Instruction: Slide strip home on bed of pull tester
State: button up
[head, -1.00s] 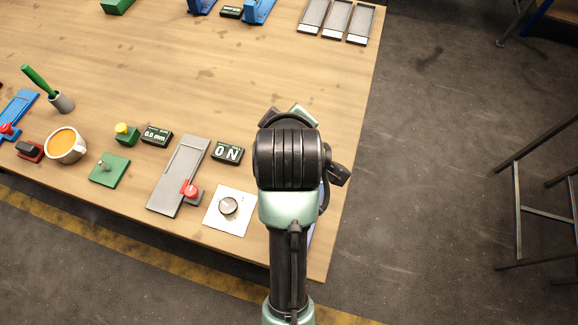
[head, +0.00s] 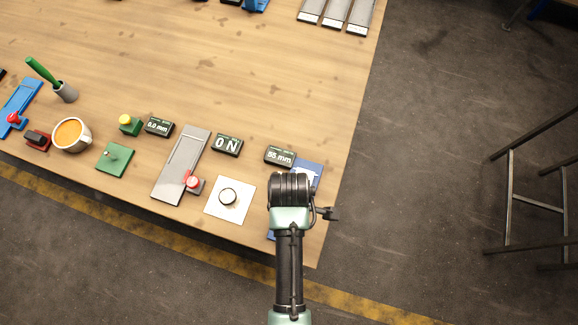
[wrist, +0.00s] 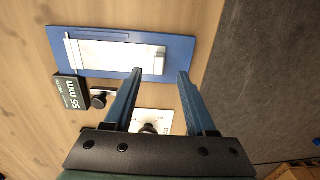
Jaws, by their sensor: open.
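A blue bed (wrist: 120,31) lies ahead of my fingers in the wrist view, with a pale flat strip-like piece (wrist: 105,55) on it. A raised bar crosses the piece's left end and a small block stands at its right end. I cannot tell whether the piece is loose. In the head view the blue bed (head: 308,168) is mostly hidden by my arm. A grey bed (head: 182,160) with a red-topped part lies further left, beside a "0 N" display (head: 227,145). My gripper (wrist: 160,73) is open and empty, its fingertips over the blue bed's near edge. The head view hides the fingers.
A "55 mm" display (head: 280,156) and a black knob (wrist: 98,101) are beside the blue bed. A white dial plate (head: 230,197) lies left of my arm. A cup (head: 72,135) and a green block (head: 115,159) stand further left. The table ends close on the right.

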jog(key=shift+w+f, duration=0.1)
jog(key=shift+f, duration=1.9)
grip_shut()
jog(key=c, duration=0.7)
grip_release()
jog(key=shift+c, duration=0.2)
grip_shut()
jog(key=shift+r, duration=0.1)
jog(key=shift+s+a+r+p, duration=0.1)
jog(key=shift+s+a+p, duration=0.2)
jog(key=shift+s+p, duration=0.4)
jog(key=shift+s+a+f+p, duration=0.1)
jog(key=shift+s+a+p, duration=0.25)
jog(key=shift+s, duration=0.7)
jog(key=shift+s+a+r+p, duration=0.1)
jog(key=shift+s+a+p, duration=0.1)
jog(key=shift+s+p, duration=0.55)
jog(key=shift+s, duration=0.15)
